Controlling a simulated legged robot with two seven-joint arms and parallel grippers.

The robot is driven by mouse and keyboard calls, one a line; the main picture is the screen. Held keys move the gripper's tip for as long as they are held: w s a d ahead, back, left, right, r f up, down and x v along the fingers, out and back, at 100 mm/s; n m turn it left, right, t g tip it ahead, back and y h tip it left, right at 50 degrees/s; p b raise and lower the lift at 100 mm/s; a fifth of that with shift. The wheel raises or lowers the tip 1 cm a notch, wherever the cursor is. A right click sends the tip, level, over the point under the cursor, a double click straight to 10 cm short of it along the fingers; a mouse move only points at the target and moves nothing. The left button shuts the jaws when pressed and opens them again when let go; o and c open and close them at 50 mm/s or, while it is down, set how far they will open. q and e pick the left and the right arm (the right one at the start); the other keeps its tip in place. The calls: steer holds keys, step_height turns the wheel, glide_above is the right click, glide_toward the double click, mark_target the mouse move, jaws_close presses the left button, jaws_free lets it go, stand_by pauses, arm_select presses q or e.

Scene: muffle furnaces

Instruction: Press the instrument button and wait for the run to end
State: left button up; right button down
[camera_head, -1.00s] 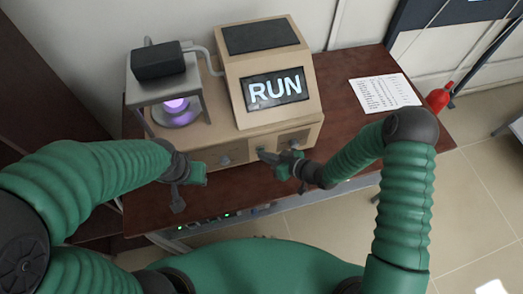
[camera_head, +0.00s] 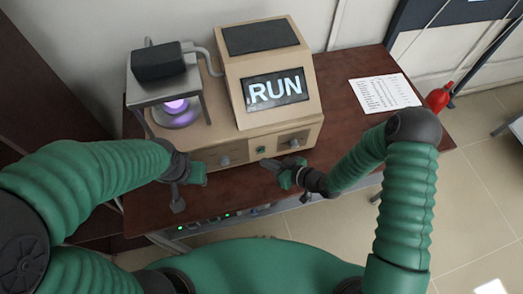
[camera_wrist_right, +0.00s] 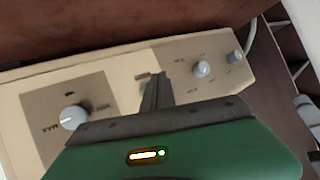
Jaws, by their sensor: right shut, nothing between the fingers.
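The instrument (camera_head: 268,75) is a beige box on the table, and its screen (camera_head: 275,89) reads RUN. A small green button (camera_head: 261,150) sits on its lower front panel between the knobs. My right gripper (camera_head: 265,162) is shut and empty, just in front of the panel and a little below the button, with a small gap in the head view. In the right wrist view, the shut fingers (camera_wrist_right: 158,78) point at the panel (camera_wrist_right: 120,75) and partly cover its middle.
A metal stand (camera_head: 165,90) with a black block and a glowing purple lamp (camera_head: 176,107) is left of the screen. A printed sheet (camera_head: 385,93) lies on the table at right. A red extinguisher (camera_head: 438,97) stands beyond the right edge.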

steer(key=s, duration=0.2)
steer(key=s+d, duration=0.1)
steer(key=s, duration=0.1)
steer(key=shift+d, duration=0.15)
stand_by(0.6)
steer(key=d+r+m+g+h+b, duration=0.2)
steer(key=d+m+h+b, duration=0.3)
steer(key=d+h, duration=0.75)
steer(key=s+d+r+m+g+y+b, duration=0.2)
steer(key=s+d+r, duration=0.3)
steer(key=s, duration=0.4)
steer(key=shift+d+m+b, duration=0.4)
steer(key=shift+d+m, duration=0.05)
steer(key=shift+m, duration=0.25)
steer(key=shift+s+r, duration=0.15)
